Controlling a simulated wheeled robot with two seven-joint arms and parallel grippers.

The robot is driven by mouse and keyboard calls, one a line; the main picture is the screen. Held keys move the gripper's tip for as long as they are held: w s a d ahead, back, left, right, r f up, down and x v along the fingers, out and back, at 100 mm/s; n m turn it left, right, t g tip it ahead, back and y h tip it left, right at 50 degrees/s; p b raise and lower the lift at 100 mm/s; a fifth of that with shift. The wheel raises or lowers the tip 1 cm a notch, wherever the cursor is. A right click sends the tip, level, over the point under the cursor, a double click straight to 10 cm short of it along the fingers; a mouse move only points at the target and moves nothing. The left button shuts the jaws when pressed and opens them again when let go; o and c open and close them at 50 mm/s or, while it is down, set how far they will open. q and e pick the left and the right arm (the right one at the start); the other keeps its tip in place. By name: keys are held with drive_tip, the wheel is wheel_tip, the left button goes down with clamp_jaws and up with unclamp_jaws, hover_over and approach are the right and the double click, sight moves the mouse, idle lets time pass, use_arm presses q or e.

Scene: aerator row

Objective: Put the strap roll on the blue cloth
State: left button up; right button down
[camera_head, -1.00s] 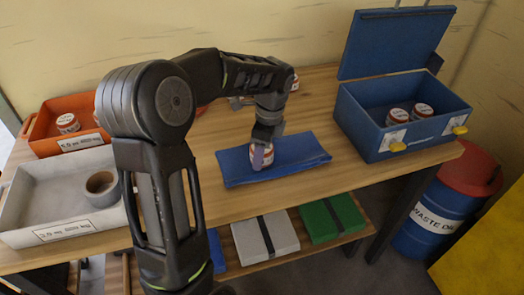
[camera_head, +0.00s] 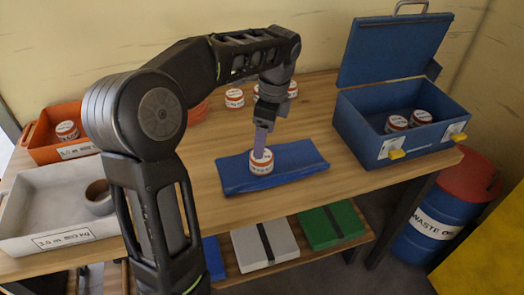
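The blue cloth (camera_head: 305,157) lies flat near the front of the table. A short, round red-and-white piece (camera_head: 262,167) with a printed top stands upright on its middle-left part. My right gripper is not in view.
The white tray (camera_head: 65,242) and an orange tray (camera_head: 42,153) are at the left, partly behind my arm. More red-and-white pieces (camera_head: 235,98) stand at the back. An open blue box (camera_head: 400,150) holds two similar pieces at the right. Bare table surrounds the cloth.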

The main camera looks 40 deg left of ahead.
sight(266, 155)
use_arm(q)
drive_tip(key=r, duration=0.1)
drive_tip(key=r+p, duration=0.2)
drive_tip(key=r, duration=0.1)
drive_tip(key=shift+w+d, duration=0.1)
drive_tip(key=shift+d, duration=0.15)
idle(1.4)
